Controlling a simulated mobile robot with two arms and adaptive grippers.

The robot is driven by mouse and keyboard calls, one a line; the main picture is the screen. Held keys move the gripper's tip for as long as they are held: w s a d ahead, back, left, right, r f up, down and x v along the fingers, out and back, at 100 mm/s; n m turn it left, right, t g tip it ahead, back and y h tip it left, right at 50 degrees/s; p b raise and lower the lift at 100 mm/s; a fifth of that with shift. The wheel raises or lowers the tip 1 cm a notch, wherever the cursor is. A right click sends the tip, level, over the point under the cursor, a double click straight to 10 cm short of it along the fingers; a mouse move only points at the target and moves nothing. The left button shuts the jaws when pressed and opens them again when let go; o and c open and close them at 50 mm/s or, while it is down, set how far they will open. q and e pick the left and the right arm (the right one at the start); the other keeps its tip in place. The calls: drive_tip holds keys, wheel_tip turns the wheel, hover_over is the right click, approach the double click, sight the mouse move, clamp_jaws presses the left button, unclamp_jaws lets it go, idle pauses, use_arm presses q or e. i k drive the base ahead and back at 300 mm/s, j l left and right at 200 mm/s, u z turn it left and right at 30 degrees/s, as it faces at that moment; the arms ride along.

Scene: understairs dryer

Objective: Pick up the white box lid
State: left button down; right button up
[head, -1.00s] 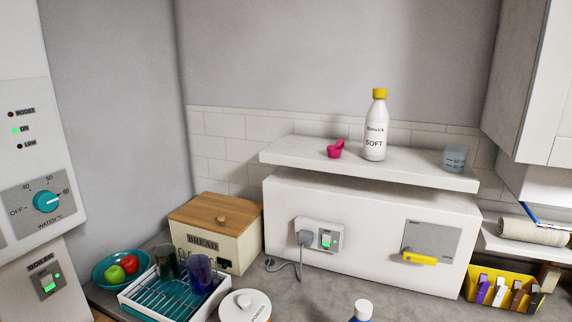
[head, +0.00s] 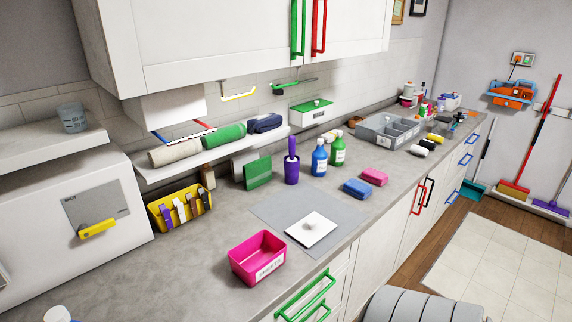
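A flat white square lid (head: 311,230) with a small raised knob lies on a grey mat (head: 272,212) near the counter's front edge. An open pink box (head: 257,258) with a label on its front stands just left of the lid, apart from it. Neither of my grippers shows in the view.
Blue and pink sponge-like blocks (head: 357,188) (head: 374,177) lie right of the mat. Blue and green bottles (head: 319,158) (head: 337,150) and a purple holder (head: 292,168) stand behind it. A yellow caddy (head: 180,209) is left. Bare counter lies left of the pink box.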

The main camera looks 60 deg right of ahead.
sight(309, 231)
drive_tip(key=z, duration=1.5)
